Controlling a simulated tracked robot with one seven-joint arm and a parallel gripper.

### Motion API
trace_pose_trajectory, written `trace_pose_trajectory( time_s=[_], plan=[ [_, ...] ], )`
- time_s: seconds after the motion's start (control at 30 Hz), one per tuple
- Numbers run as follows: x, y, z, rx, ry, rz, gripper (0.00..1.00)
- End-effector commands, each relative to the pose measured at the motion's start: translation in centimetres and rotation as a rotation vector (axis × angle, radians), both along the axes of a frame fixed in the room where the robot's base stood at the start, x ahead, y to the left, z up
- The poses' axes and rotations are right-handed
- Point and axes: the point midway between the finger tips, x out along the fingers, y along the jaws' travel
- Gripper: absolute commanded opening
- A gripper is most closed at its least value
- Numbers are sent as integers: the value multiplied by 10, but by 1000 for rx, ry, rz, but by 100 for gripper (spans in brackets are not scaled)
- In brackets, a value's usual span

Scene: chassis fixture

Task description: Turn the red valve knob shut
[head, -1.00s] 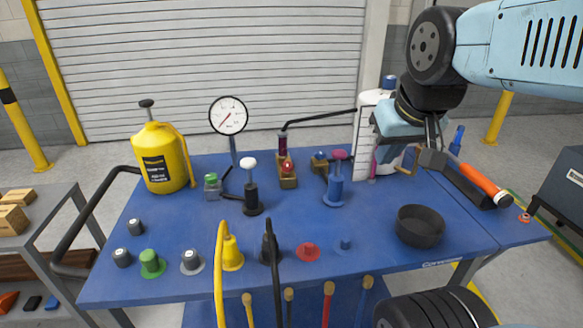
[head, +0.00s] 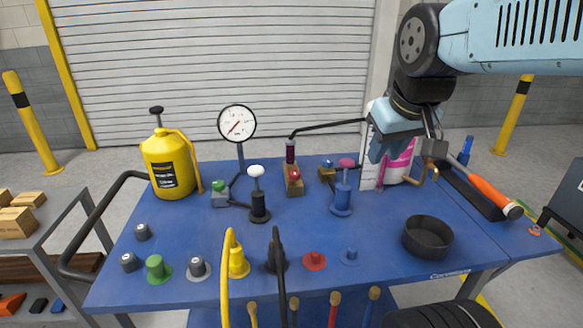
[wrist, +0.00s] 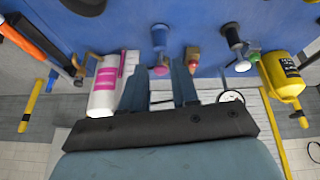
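A small red knob (head: 294,174) sits on a brass-coloured block (head: 293,187) near the back middle of the blue bench. The red-topped block (wrist: 192,58) also shows in the wrist view. A magenta knob (head: 346,163) tops a blue post (head: 342,192) to its right. In the head view, my gripper (head: 384,153) is above the back right of the bench, to the right of both knobs, partly hidden by its own body. In the wrist view, its two fingers (wrist: 160,68) are apart with nothing held, and the magenta knob shows beyond the gap.
A white knob on a black post (head: 258,195), a gauge (head: 237,122) and a yellow can (head: 170,165) stand to the left. A white and magenta container (head: 399,163) is beside my gripper. A black bowl (head: 428,237) and an orange-handled tool (head: 490,195) are at the right.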

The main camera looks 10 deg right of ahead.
Motion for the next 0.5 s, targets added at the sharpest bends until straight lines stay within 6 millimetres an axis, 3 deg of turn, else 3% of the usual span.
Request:
trace_pose_trajectory(
  time_s=[0.33, 0.5],
  plan=[
    [84, 24, 11, -166, 131, 344, 63],
    [125, 38, 8, -226, 192, 524, 65]
  ],
)
